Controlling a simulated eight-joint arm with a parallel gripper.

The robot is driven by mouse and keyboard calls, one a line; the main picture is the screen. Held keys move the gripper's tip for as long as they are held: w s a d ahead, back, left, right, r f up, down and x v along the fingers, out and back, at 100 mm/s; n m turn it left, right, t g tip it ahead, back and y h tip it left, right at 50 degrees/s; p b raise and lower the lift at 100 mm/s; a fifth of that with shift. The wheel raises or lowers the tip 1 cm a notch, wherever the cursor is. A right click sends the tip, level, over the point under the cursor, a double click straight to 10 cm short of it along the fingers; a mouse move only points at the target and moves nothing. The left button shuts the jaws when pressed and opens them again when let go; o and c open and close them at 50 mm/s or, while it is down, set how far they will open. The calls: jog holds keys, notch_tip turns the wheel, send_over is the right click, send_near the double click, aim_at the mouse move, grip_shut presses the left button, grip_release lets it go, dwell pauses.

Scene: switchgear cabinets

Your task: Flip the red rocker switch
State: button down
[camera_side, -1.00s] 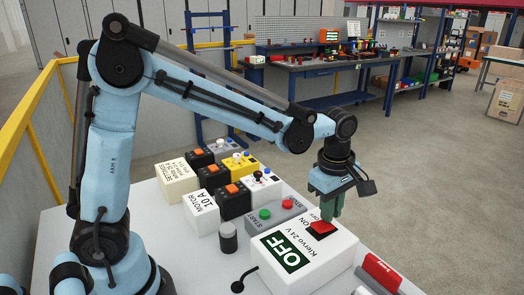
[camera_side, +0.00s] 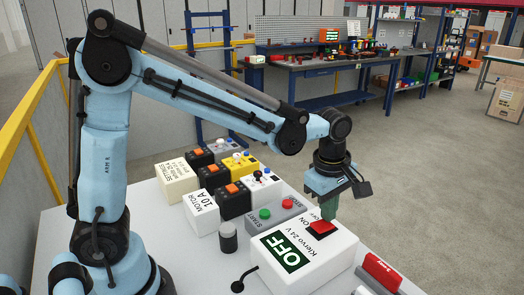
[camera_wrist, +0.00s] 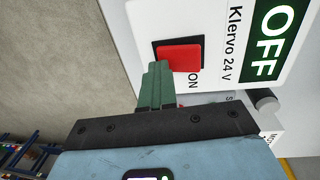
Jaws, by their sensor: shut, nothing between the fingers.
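The red rocker switch (camera_side: 323,228) sits in a black frame on top of a white box (camera_side: 318,262) with a green OFF label and the words Klervo 24 V. My gripper (camera_side: 328,217) is shut and empty, with its green fingers pointing down at the rear end of the rocker, near the ON mark. In the wrist view the rocker (camera_wrist: 179,57) shows red, and my fingertips (camera_wrist: 158,68) are at its lower left edge, by the ON side. I cannot tell whether they touch it.
A grey box with a green and a red button (camera_side: 276,213) stands just behind the white box. Several switch boxes (camera_side: 235,199) stand further back left. A black lever (camera_side: 240,284) is at the front left, and a red-handled part (camera_side: 380,270) at the right.

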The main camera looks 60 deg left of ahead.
jog(key=w+r, duration=0.3)
jog(key=r, duration=1)
jog(key=s+a+f+m+t, duration=0.3)
jog(key=s+a+f+m, duration=0.1)
jog(key=s+m, duration=0.3)
jog(key=s+a+f+m+t, duration=0.3)
jog(key=s+m, duration=0.4)
jog(key=m, duration=0.4)
jog(key=shift+a+f, duration=0.4)
jog(key=shift+f, duration=0.5)
